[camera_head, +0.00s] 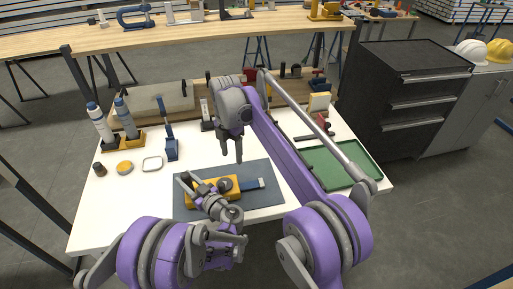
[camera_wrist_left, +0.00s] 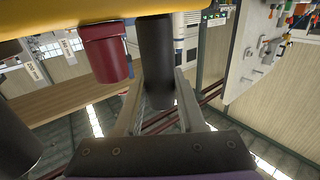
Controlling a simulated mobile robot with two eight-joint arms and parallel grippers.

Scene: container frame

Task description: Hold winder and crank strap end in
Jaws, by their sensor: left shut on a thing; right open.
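The yellow winder (camera_head: 229,184) lies on a dark grey mat (camera_head: 262,205) on the white table, with a blue strap end (camera_head: 252,184) at its right side. A dark round part sits on top of the winder. My left gripper (camera_head: 187,181) is at the winder's left end. In the left wrist view its fingers are shut on a black cylindrical grip (camera_wrist_left: 157,55) beneath the yellow body (camera_wrist_left: 50,16). A dark red cylinder (camera_wrist_left: 106,55) hangs beside the grip. My right gripper (camera_head: 231,158) is open and empty above the mat, behind the winder, fingers pointing down.
A green tray (camera_head: 340,167) lies at the table's right. Two bottles (camera_head: 101,123), a blue tool (camera_head: 171,147), a yellow round tin (camera_head: 124,168) and a white ring (camera_head: 152,163) stand or lie at the left. A black drawer cabinet (camera_head: 405,95) stands beyond the right.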

